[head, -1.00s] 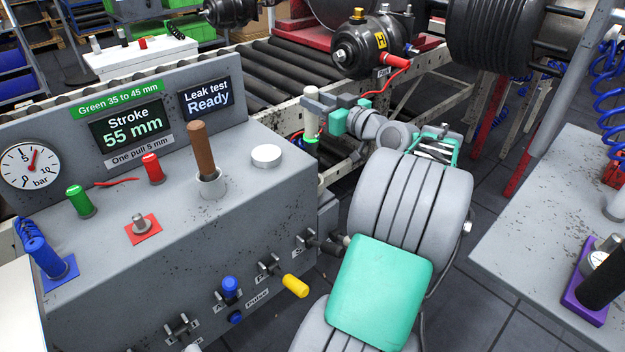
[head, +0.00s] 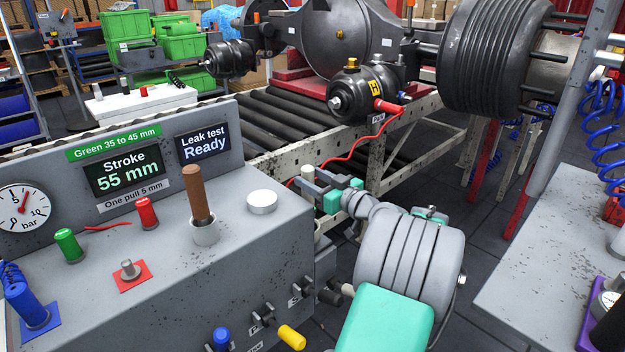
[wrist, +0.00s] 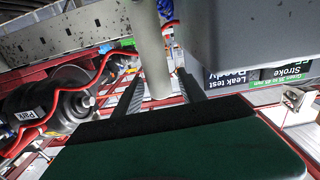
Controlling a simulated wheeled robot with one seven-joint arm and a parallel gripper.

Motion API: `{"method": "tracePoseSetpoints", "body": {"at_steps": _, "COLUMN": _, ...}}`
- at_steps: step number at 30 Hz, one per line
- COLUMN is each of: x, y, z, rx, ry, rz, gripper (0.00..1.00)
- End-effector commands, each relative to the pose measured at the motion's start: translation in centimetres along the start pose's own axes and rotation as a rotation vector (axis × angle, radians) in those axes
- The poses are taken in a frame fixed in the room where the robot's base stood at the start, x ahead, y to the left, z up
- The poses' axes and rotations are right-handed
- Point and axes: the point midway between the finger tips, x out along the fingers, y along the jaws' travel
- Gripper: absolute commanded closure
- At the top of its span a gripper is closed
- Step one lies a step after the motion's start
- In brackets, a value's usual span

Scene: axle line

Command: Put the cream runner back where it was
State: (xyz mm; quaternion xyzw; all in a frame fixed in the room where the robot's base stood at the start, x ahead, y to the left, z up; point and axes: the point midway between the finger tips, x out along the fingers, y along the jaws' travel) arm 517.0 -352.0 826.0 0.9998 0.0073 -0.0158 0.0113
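A cream cylinder (wrist: 152,50), which I take for the cream runner, runs between my gripper's two dark fingers (wrist: 160,84) in the wrist view. A narrow gap shows at the right finger; whether the left one touches is unclear. The fingers stand apart. In the head view my gripper (head: 318,182) is just past the grey test console's far right corner, and only a small cream end (head: 307,172) shows beside its fingers. The cylinder's lower part is hidden there by the fingers and console.
The grey console (head: 275,235) carries a brown lever (head: 198,195) and a screen reading Stroke 55 mm. A red hose (head: 360,148) runs from the brake chamber (head: 357,95) towards my gripper. A roller conveyor (head: 275,125) lies behind. A grey bench (head: 545,240) stands at right.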

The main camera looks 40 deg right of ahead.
Motion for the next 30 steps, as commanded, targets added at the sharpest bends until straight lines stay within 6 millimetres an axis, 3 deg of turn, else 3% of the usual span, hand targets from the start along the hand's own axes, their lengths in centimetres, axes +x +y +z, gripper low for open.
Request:
{"method": "tracePoseSetpoints", "body": {"at_steps": 10, "x": -0.3, "y": 0.0, "z": 0.0, "rx": 0.000, "ry": 0.000, "rz": 0.001, "gripper": 0.46}}
{"method": "tracePoseSetpoints", "body": {"at_steps": 21, "x": -6.8, "y": 0.1, "z": -0.1, "rx": 0.001, "ry": 0.000, "rz": 0.002, "gripper": 0.46}}
{"method": "tracePoseSetpoints", "body": {"at_steps": 30, "x": -7.5, "y": 0.0, "z": 0.0, "rx": 0.000, "ry": 0.000, "rz": -0.001, "gripper": 0.46}}
